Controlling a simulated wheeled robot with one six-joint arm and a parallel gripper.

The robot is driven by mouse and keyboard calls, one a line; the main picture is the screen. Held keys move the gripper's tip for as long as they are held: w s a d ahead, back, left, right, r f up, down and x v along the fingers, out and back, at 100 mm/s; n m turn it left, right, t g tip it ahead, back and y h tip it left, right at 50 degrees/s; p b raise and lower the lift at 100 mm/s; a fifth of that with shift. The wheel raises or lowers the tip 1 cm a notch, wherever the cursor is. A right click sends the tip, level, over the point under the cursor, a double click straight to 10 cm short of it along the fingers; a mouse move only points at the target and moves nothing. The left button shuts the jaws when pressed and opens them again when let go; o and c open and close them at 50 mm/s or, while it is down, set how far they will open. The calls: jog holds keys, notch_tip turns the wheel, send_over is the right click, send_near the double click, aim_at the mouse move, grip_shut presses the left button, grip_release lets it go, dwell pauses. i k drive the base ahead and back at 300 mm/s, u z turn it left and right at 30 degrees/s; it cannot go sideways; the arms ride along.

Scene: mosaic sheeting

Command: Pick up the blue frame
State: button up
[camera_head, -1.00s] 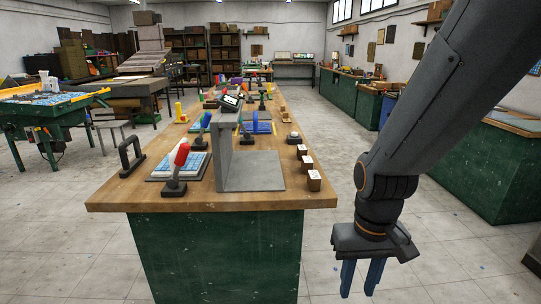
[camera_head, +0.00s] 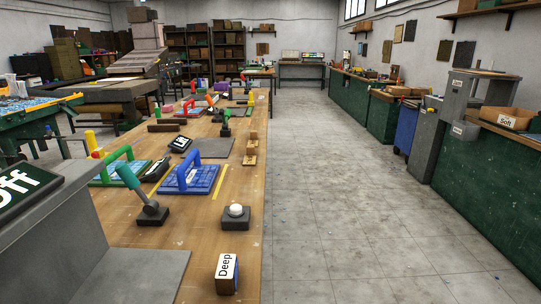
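A blue frame (camera_head: 207,188) with a blue arched handle lies on the wooden table (camera_head: 258,190), left of the picture's middle. It seems to sit on or around a blue-and-white tile sheet; I cannot tell how they join. A green arched handle on a similar sheet (camera_head: 104,178) is to its left. My gripper is not in view, so its state and its place relative to the frame do not show.
A block labelled Deep (camera_head: 227,274) is near the table's right edge. A grey plate (camera_head: 135,276) fills the near left. The floor (camera_head: 350,215) to the right is clear.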

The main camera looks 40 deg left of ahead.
aim_at(187, 178)
jog(key=u, duration=0.15)
jog(key=i, duration=1.45)
jog(key=u, duration=1.25)
jog(key=i, duration=0.8)
jog(key=u, duration=1.05)
